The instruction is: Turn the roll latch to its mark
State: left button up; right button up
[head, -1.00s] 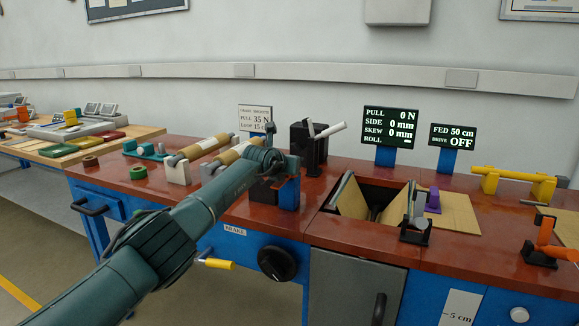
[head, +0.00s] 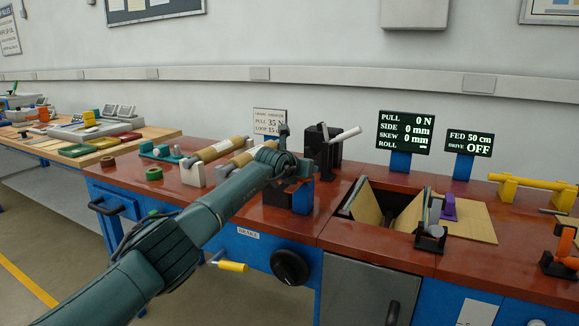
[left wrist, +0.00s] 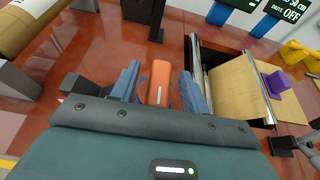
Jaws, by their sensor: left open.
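An orange bar (left wrist: 158,84), perhaps the latch handle, stands between the two blue fingers of my left gripper (left wrist: 160,88) in the left wrist view. The fingers are open, with a gap visible on each side of it. In the head view my left gripper reaches over the red bench top beside the tan rolls and hides the orange bar. Two tan rolls (head: 217,150) lie on white stands at its left. The display (head: 405,132) reads pull 0 N, side 0 mm, skew 0 mm; its roll line is too small to read. My right gripper does not show.
A black bracket with a light lever (head: 343,135) stands behind. A yellow bar (head: 535,182) and an orange lever (head: 565,243) are at right. A crank with yellow handle (head: 233,267) juts out in front.

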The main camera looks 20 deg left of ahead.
pick_arm(q)
jog(key=shift+v, duration=0.75)
jog(key=b+v, duration=0.1)
jog(key=v, duration=0.9)
jog(key=shift+s, duration=0.4)
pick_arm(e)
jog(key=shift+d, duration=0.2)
pick_arm(q)
jog(key=shift+r, duration=0.25)
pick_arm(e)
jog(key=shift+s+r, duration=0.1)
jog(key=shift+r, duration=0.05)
